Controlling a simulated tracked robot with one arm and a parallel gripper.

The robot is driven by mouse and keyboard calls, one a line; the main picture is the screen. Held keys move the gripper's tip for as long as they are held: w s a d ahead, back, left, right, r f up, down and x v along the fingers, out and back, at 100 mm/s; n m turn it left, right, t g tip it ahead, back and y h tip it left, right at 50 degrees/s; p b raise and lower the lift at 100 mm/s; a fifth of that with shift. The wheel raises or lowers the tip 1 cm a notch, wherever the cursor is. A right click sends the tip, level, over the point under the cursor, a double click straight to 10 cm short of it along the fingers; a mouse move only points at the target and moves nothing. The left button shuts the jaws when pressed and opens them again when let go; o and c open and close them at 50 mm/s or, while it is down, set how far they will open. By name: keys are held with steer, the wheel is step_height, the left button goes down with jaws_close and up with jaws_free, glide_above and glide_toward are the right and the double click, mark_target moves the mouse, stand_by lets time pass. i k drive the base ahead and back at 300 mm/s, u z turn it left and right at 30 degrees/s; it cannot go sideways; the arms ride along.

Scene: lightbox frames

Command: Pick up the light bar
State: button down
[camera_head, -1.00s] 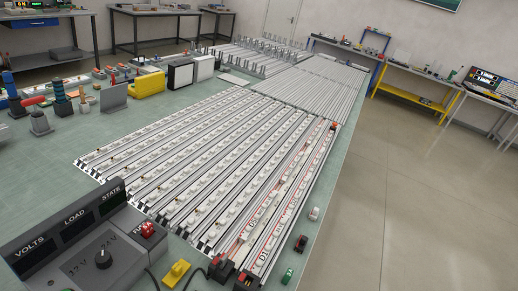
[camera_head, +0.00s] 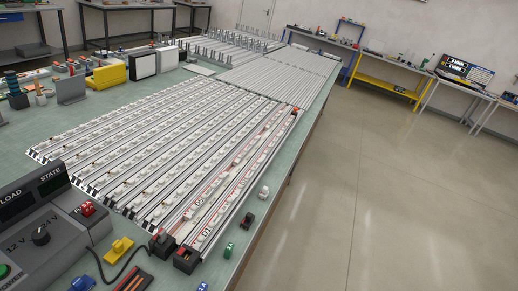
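Several light bars (camera_head: 150,132) lie side by side on the green workbench (camera_head: 40,120). They are long silver strips with rows of white lens domes. The two rightmost bars carry red markings, and one of these marked bars (camera_head: 230,195) has a black connector block at its near end. I cannot tell which bar the task means. My gripper does not show in this view.
A grey power supply box (camera_head: 30,225) with dials stands at the near left. A yellow part (camera_head: 118,248), a black block (camera_head: 247,220) and a green part (camera_head: 228,250) lie near the front edge. Open concrete floor (camera_head: 400,190) is on the right.

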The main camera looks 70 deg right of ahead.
mark_target(237, 160)
steer(key=z, duration=3)
steer(key=k, duration=0.9)
steer(key=u, duration=0.95)
steer(key=i, duration=1)
steer(key=u, duration=0.1)
